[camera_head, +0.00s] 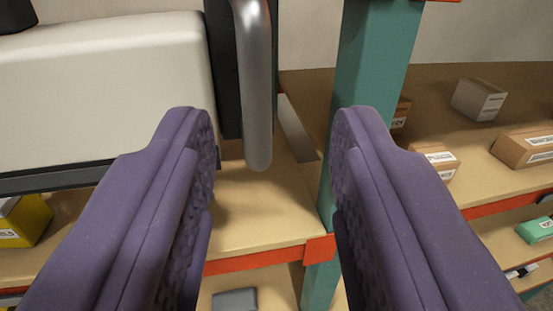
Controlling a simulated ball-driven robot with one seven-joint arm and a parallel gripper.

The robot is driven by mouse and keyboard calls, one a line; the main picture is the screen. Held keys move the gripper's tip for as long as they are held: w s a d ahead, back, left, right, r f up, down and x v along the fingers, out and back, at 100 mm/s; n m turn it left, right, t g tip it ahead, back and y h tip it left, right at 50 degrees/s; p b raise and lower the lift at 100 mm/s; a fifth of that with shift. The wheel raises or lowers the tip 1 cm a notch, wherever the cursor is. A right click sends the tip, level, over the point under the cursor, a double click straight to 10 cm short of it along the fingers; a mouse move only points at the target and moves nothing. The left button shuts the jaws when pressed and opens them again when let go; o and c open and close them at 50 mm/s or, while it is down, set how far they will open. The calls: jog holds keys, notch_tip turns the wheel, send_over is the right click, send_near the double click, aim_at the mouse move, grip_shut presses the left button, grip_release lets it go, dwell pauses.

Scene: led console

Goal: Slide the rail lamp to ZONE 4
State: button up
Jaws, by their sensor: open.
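My gripper (274,125) is open, with its two purple padded fingers reaching up from the bottom of the head view. Between and beyond the fingertips hangs a vertical silver bar (257,85) with a rounded lower end. It stands beside the dark end of a large white housing (105,85) at the upper left. The fingers appear clear of the bar. I cannot tell whether this bar or housing belongs to the rail lamp. No zone label or ZONE 4 mark is readable.
A teal shelf post (365,80) rises right of the bar. Tan shelves with an orange front edge (260,258) run behind and below. Several cartons (478,99) sit at right, a yellow box (28,222) at lower left, and a grey item (235,299) on a lower shelf.

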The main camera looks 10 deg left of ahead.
jog(key=shift+s+d+b, duration=0.2)
jog(key=shift+s+b, duration=0.1)
jog(key=shift+s, duration=1.55)
jog(key=shift+b, duration=0.3)
jog(key=s+a+f+b, duration=0.2)
jog(key=s+a+b, duration=0.3)
jog(key=s+b, duration=0.3)
jog(key=s+a+f+m+g+h+b, duration=0.1)
jog(key=s+a+f+b, duration=0.2)
jog(key=b, duration=1.3)
jog(key=s+a+f+g+h+b, duration=0.1)
jog(key=s+a+f+b, duration=0.2)
jog(key=s+a+b, duration=0.5)
jog(key=s+b, duration=0.4)
jog(key=s, duration=0.1)
jog(key=shift+b, duration=0.35)
